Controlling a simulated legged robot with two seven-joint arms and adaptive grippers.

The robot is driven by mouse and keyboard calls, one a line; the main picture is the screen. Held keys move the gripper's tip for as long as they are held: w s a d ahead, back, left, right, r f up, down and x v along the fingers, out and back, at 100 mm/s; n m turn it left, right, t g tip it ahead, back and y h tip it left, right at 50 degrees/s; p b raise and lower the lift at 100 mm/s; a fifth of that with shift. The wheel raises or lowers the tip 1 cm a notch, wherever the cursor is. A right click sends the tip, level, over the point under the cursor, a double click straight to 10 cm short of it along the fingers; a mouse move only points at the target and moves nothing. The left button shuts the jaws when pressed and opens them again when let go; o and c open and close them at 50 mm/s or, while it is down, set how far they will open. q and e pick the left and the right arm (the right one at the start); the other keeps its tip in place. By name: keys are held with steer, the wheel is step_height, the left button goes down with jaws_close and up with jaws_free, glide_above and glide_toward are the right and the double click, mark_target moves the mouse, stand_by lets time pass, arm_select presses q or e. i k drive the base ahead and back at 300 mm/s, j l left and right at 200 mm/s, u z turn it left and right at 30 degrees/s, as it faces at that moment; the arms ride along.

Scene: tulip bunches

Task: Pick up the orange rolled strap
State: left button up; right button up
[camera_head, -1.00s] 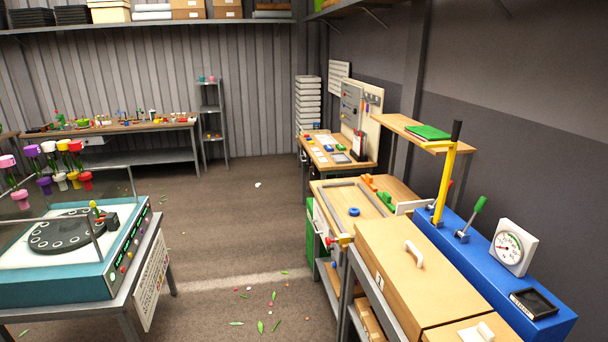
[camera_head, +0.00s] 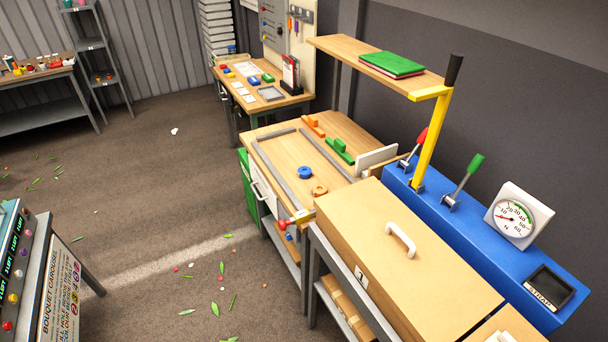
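A small orange ring-shaped roll (camera_head: 319,190), which looks like the orange rolled strap, lies on the wooden workbench (camera_head: 290,150) near its front right corner. A blue roll (camera_head: 305,173) of similar shape lies just behind and left of it. Both rest flat inside a grey frame on the bench top. Neither of my grippers shows in the head view, and nothing is touching the orange roll.
A wooden box with a white handle (camera_head: 401,240) and a blue console with levers (camera_head: 480,235) stand right of the bench. Orange (camera_head: 313,126) and green (camera_head: 340,151) blocks lie behind.

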mark_target(318, 190)
steer(key=i+j+z, duration=0.1)
steer(key=z, duration=0.35)
steer(key=i+j+z, duration=0.1)
steer(key=j+z, duration=0.4)
steer(key=z, duration=0.35)
steer(key=i+j+z, duration=0.1)
steer(key=j+z, duration=0.2)
steer(key=z, duration=0.15)
